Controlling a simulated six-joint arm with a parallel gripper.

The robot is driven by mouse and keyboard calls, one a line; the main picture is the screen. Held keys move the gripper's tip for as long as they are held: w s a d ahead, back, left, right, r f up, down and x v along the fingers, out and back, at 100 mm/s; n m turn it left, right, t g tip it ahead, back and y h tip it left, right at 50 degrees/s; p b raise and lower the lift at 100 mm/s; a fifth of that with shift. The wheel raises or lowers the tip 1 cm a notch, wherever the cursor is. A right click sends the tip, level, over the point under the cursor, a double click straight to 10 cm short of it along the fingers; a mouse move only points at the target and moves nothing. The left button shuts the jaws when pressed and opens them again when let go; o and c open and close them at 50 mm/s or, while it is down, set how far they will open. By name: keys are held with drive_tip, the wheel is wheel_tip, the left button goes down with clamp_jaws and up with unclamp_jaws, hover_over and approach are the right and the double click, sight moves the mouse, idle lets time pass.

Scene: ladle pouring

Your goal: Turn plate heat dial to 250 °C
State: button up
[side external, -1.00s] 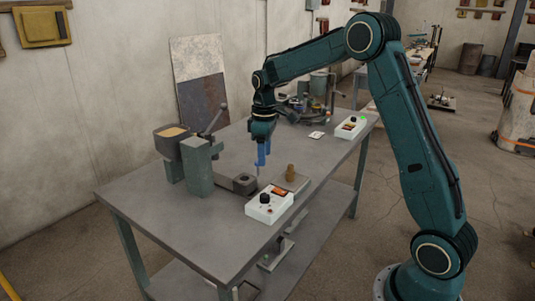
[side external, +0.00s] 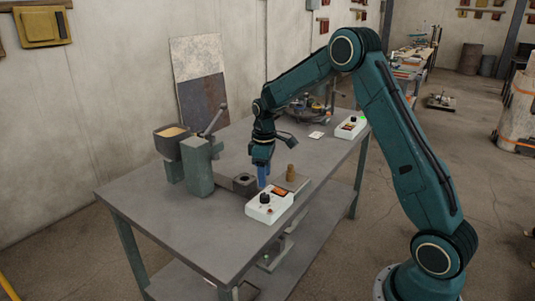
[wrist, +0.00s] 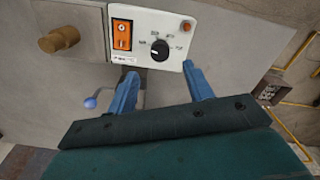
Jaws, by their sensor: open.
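The white control box (side external: 268,206) stands near the table's front edge, with a black dial (side external: 264,199) and an orange display. In the wrist view, the dial (wrist: 159,50) has a white pointer mark and small printed scale labels around it, too small to read. My gripper (side external: 263,178) points down behind the box. In the wrist view, the blue fingers of my gripper (wrist: 160,76) are open and empty, apart from the dial.
A dark block (side external: 244,184) and a green lever stand (side external: 199,165) are to the left. Another white control box (side external: 350,127) stands farther back. The table's front left is clear.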

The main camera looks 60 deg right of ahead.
sight(265, 195)
drive_tip(key=shift+f, duration=3.5)
drive_tip(key=c, duration=1)
